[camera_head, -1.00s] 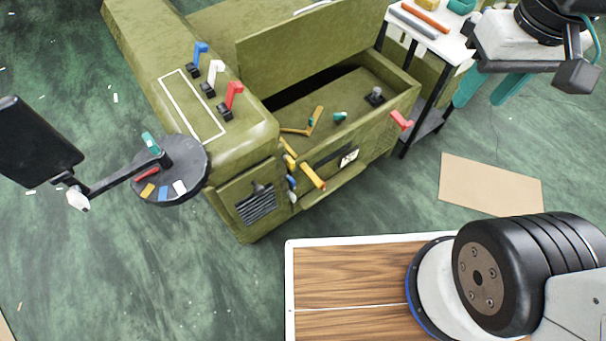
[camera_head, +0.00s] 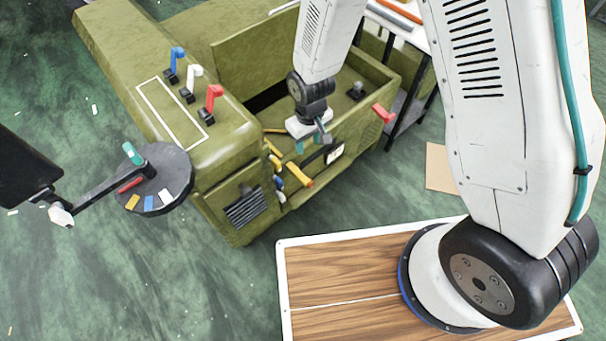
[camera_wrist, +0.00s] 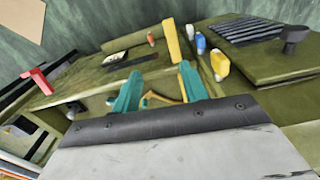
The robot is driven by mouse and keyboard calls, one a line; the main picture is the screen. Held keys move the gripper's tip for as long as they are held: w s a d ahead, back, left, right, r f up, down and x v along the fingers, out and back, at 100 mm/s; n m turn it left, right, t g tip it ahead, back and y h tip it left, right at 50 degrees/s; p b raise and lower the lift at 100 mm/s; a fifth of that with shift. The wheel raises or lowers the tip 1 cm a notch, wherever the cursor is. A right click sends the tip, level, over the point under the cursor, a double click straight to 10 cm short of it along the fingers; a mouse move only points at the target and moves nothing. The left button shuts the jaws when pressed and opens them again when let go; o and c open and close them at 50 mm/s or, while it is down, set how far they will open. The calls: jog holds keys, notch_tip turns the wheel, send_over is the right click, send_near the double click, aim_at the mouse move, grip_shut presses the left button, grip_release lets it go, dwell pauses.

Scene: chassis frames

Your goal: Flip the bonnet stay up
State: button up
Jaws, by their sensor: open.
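A yellow-orange angled rod, which looks like the bonnet stay, lies inside the olive chassis bay; its left end (camera_head: 274,130) shows in the head view and the rest is behind my arm. In the wrist view the rod (camera_wrist: 163,98) shows between and beside my teal fingers. My gripper (camera_head: 312,145) is open and points down into the bay near its front wall. In the wrist view the fingertips (camera_wrist: 157,78) stand apart on either side of part of the rod. Whether they touch it I cannot tell. The raised olive bonnet panel (camera_head: 250,55) stands behind the bay.
A yellow handle (camera_head: 299,184) sticks out of the front wall, and a red lever (camera_head: 383,113) sits at its right end. A black knob (camera_head: 356,91) is inside the bay. Blue, white and red levers (camera_head: 214,97) stand on the left top. A white-topped table is behind right.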

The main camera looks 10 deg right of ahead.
send_over(303, 178)
jog(key=shift+n, duration=0.4)
notch_tip(303, 178, down, 8)
jog(key=shift+w+r, duration=0.1)
jog(key=shift+r, duration=0.05)
notch_tip(303, 178, down, 8)
jog(key=shift+r, duration=0.2)
grip_shut()
